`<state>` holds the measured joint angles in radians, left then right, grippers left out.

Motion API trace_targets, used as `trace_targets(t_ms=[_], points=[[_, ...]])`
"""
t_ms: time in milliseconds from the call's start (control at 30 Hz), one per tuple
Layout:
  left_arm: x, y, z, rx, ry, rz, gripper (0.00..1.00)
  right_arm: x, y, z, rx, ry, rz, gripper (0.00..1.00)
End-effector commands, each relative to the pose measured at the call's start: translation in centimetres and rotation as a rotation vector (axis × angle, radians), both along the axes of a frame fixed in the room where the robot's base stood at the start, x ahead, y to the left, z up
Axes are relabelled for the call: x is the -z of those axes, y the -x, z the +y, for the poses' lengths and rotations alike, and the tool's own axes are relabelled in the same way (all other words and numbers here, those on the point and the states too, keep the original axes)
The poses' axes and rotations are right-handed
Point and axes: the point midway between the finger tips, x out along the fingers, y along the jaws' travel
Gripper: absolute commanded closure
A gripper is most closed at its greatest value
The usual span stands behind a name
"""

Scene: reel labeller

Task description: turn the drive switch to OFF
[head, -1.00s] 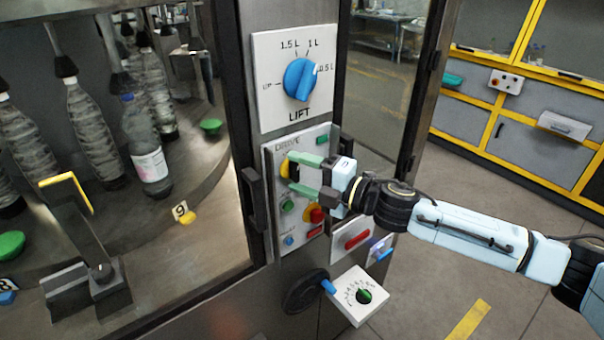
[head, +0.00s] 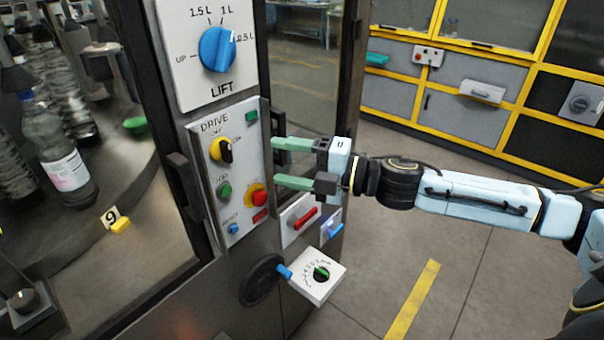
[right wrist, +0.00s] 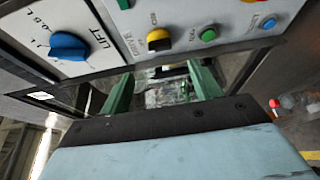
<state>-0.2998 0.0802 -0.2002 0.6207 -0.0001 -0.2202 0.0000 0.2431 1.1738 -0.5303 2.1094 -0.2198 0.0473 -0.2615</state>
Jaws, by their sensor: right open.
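The drive switch (head: 221,150) is a yellow disc with a black handle, under the DRIVE lettering on the light panel (head: 207,163). Small marks stand above it and to its upper right, too small to read surely, and I cannot tell which one the handle points to. In the right wrist view the switch (right wrist: 159,40) sits above and beyond the fingers. My right gripper (head: 277,163) is open and empty, its green fingers pointing left toward the panel, apart from the switch and to its right. It also shows in the right wrist view (right wrist: 161,85). My left gripper is not in view.
The blue LIFT knob (head: 217,49) is above. A green button (head: 224,190), a red knob on yellow (head: 257,196) and a small blue button (head: 233,228) sit below the switch. A door handle (head: 185,188) stands out at left. Open floor lies to the right.

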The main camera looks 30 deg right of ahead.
Motion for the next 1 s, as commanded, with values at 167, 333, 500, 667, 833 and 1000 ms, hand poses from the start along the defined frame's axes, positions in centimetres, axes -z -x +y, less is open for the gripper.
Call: trace_targets(t_ms=[167,333,500,667,833,1000], points=[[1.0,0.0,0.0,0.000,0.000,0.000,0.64,0.3,1.1,-1.2,0.004,-0.002,0.005,0.37],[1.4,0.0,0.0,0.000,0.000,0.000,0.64,0.1,1.8,-1.6,0.001,-0.001,0.002,0.37],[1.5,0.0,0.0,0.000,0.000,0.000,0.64,0.0,2.0,-1.8,0.000,-0.001,0.001,0.37],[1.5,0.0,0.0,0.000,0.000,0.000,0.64,-0.1,2.0,-1.8,0.000,-0.001,0.001,0.37],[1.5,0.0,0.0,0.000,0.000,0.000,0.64,0.0,1.9,-1.8,0.001,-0.001,0.001,0.37],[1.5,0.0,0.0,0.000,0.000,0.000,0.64,0.1,1.9,-1.9,0.003,-0.002,0.002,0.37]])
